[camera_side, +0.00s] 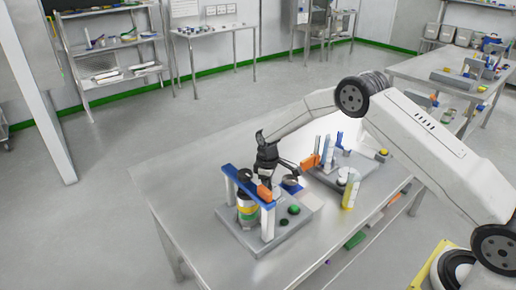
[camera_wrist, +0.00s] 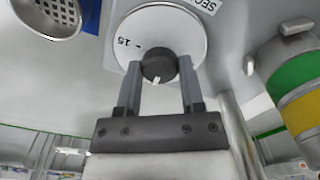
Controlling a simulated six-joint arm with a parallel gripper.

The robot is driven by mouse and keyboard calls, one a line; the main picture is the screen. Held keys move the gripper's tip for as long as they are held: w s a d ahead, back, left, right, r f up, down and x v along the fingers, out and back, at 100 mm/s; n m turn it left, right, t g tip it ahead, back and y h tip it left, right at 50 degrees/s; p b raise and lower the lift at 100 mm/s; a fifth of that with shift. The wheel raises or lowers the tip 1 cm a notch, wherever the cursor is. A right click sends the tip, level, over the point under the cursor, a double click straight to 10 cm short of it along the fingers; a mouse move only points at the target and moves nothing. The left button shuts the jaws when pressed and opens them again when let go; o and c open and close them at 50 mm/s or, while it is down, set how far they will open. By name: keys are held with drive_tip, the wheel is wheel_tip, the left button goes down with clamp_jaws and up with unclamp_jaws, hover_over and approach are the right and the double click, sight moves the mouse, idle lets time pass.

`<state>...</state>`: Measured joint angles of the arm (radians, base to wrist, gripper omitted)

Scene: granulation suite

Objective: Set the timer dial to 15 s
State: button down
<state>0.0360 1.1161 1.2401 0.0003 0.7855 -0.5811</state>
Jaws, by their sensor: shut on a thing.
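In the wrist view the timer dial is a white disc (camera_wrist: 165,22) with a "15" and a short tick at its left edge. A label reading "SEC" sits at its upper right. My gripper (camera_wrist: 160,72) has its two fingers closed on the dark round knob (camera_wrist: 158,62) at the dial's lower middle. The knob's white pointer mark points down the picture, away from the "15". In the side view my gripper (camera_side: 268,182) is low behind the blue-topped stand (camera_side: 248,184); the dial cannot be made out there.
A banded green and yellow cylinder (camera_wrist: 300,90) stands at the right in the wrist view. A perforated metal cup (camera_wrist: 48,14) is at upper left. In the side view, a grey rack board (camera_side: 345,178) with upright pieces stands right of my gripper. The left tabletop (camera_side: 180,170) is clear.

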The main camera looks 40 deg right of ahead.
drive_tip(key=m, duration=0.4)
drive_tip(key=shift+m, duration=0.3)
drive_tip(key=m, duration=0.3)
drive_tip(key=shift+m, duration=0.4)
drive_tip(key=m, duration=0.3)
drive_tip(key=shift+m, duration=2.1)
drive_tip(key=shift+c, duration=1)
unclamp_jaws()
drive_tip(key=shift+r, duration=0.15)
drive_tip(key=shift+r, duration=3.75)
